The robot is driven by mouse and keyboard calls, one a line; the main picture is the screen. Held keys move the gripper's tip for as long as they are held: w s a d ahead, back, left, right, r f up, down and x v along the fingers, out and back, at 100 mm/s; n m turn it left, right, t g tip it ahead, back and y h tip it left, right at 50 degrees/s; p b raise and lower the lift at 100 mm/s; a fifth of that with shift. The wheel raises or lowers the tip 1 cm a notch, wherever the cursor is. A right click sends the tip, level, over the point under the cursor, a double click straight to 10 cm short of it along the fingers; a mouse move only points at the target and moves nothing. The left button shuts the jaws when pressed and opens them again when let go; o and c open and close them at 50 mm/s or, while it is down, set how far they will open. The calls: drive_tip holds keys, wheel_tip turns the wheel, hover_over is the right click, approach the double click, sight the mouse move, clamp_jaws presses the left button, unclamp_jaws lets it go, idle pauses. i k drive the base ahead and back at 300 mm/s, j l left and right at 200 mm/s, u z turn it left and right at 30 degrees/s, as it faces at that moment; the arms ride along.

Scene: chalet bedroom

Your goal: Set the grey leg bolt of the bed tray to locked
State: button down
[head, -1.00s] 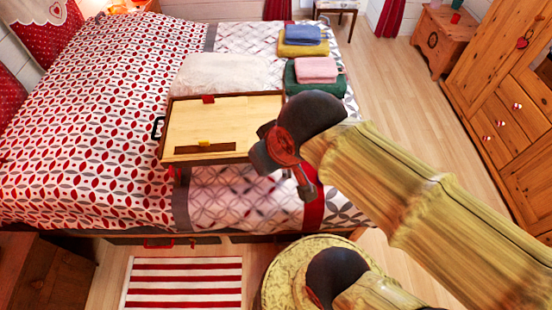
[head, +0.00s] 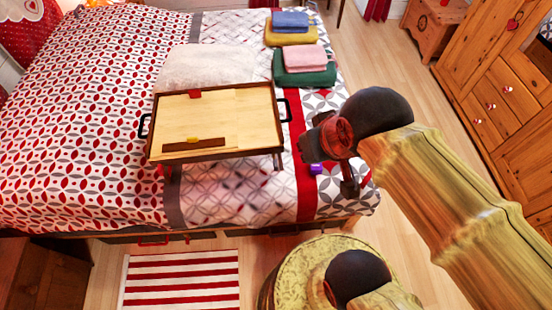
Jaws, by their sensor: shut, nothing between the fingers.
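The bed tray (head: 225,112) stands on the bed, with a pale wooden top, a dark rim and black handles at its left and right ends. A short leg (head: 278,161) shows under its near right corner. Red shows beside the near left leg (head: 168,171). I cannot make out the grey leg bolt; it is too small or hidden in this view. My gripper (head: 350,188) is shut and empty, to the right of the tray's near right corner and apart from it in the picture. The fingers are small and partly hidden by the wrist.
A dark brown strip (head: 185,146) with a yellow piece and a red piece (head: 194,94) are on the tray top. A small purple thing (head: 316,168) shows between tray and gripper. Folded towels (head: 305,66) lie behind. A wooden cabinet (head: 490,85) stands right; a striped rug (head: 180,280) lies in front.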

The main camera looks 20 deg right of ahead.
sight(275, 167)
drive_tip(key=j+z, duration=0.2)
drive_tip(key=j, duration=0.3)
drive_tip(key=k+j+z, duration=0.2)
drive_tip(key=j, duration=0.25)
drive_tip(key=j+z, duration=0.15)
drive_tip(key=j, duration=0.35)
